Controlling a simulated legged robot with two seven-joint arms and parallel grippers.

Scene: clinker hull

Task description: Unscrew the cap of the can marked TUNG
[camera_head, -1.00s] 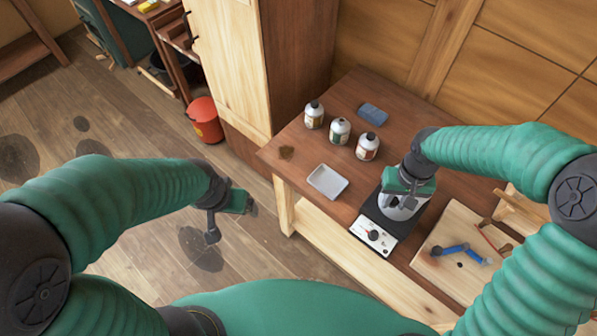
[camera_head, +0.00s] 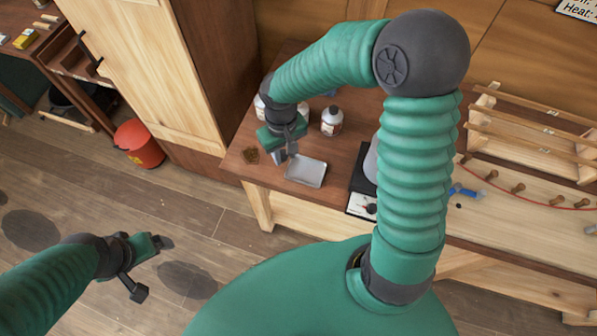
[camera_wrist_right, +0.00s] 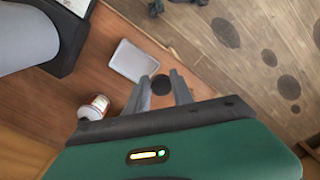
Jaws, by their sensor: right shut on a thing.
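My right gripper (camera_head: 288,155) is over the left part of the table beside a grey tray (camera_head: 305,171). In the right wrist view its fingers (camera_wrist_right: 161,88) are shut on a small dark round thing (camera_wrist_right: 161,84) that looks like a cap. One white can (camera_head: 331,121) stands behind the tray; other cans (camera_head: 261,106) are partly hidden by my right arm. A can with a reddish label (camera_wrist_right: 95,107) shows in the right wrist view. I cannot read any label, so I cannot tell which is TUNG. My left gripper (camera_head: 150,268) is open and empty above the floor.
A hot plate (camera_head: 361,204) with a pale pot (camera_head: 371,160) stands right of the tray, partly behind my right arm. A brown patch (camera_head: 250,156) lies near the table's left end. A pegged rack (camera_head: 530,130) is at the right, a red bucket (camera_head: 138,143) on the floor.

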